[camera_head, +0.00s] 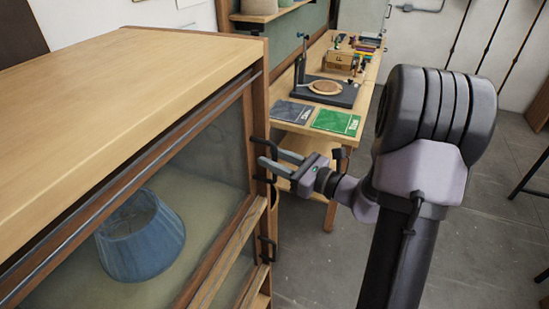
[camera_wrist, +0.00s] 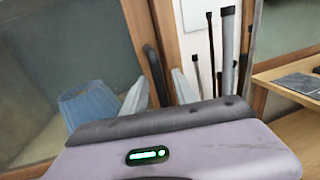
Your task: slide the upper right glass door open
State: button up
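The wooden cabinet (camera_head: 130,60) fills the left of the head view. Its upper glass door (camera_head: 215,150) has a brown frame, and a blue lampshade (camera_head: 142,238) shows behind the glass. A dark upright handle (camera_head: 262,141) is on the door's frame; it also shows in the wrist view (camera_wrist: 153,70). My gripper (camera_head: 280,162) is at this handle with its fingers apart. In the wrist view the handle stands between the two pale fingertips (camera_wrist: 160,90). I cannot tell whether either finger touches it. The gripper body hides the handle's lower part there.
A lower handle (camera_head: 267,250) sits below on the cabinet. Behind, a wooden workbench (camera_head: 335,130) carries a black stand (camera_head: 325,92), a green booklet (camera_head: 336,122) and a grey one (camera_head: 292,111). Grey floor (camera_head: 310,255) is clear right of the cabinet.

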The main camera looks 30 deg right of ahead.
jog(key=shift+c, duration=0.2)
grip_shut()
dwell(1.2)
